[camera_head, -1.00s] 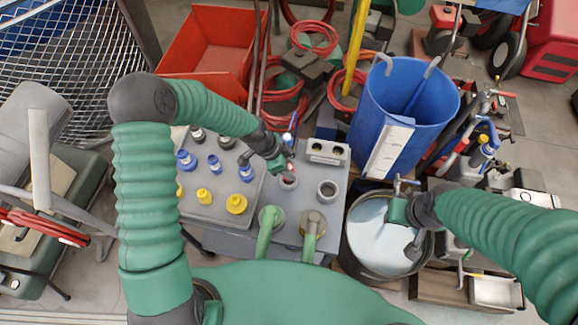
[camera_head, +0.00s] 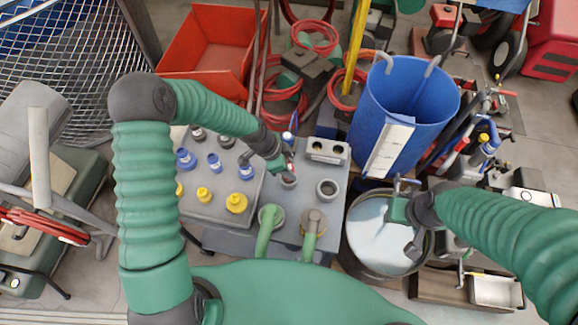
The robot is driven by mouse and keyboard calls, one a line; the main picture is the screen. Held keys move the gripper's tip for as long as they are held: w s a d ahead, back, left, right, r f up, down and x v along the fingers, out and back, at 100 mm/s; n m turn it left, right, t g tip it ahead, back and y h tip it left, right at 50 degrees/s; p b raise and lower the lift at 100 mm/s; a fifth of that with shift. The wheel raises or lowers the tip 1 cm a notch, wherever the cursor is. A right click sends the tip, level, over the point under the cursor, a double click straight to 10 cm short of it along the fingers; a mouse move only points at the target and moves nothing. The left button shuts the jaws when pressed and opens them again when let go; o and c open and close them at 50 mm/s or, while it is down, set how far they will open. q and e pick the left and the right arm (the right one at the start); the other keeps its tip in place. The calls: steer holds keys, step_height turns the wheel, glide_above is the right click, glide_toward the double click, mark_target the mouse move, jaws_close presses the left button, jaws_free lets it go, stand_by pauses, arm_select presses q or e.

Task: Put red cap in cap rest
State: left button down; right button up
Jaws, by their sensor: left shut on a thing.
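My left gripper (camera_head: 283,165) is above the grey bench top, shut on a small red thing, which I take as the red cap (camera_head: 291,168). Most of the cap is hidden by the fingers. It is right over a grey round socket (camera_head: 288,181); I cannot tell whether it touches the socket. A grey block with two round holes (camera_head: 326,150) stands to the right; I cannot tell which of these is the cap rest. My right gripper (camera_head: 402,208) is over the round tub, away from the caps; its jaws are not clear.
A grey tray (camera_head: 215,208) on the left holds several blue, yellow and dark caps. A blue bin (camera_head: 395,100) and the round tub (camera_head: 375,235) are to the right.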

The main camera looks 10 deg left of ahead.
arm_select(q)
steer(key=shift+f+b, duration=1.35)
steer(key=shift+f, duration=0.6)
steer(key=c, duration=0.8)
jaws_free()
steer(key=shift+r, duration=0.1)
steer(key=p+v, duration=0.1)
steer(key=v, duration=1.6)
steer(key=s+a+n+y, duration=0.1)
steer(key=s+n, duration=0.3)
steer(key=s+a+n+y, duration=0.1)
steer(key=s+n, duration=0.3)
steer(key=n, duration=0.1)
steer(key=s+a+r+n+y, duration=0.1)
steer(key=s+n+y, duration=0.1)
steer(key=s+n, duration=0.2)
steer(key=shift+s+a+n+t, duration=0.3)
steer(key=shift+s+t, duration=0.1)
steer(key=shift+s, duration=0.2)
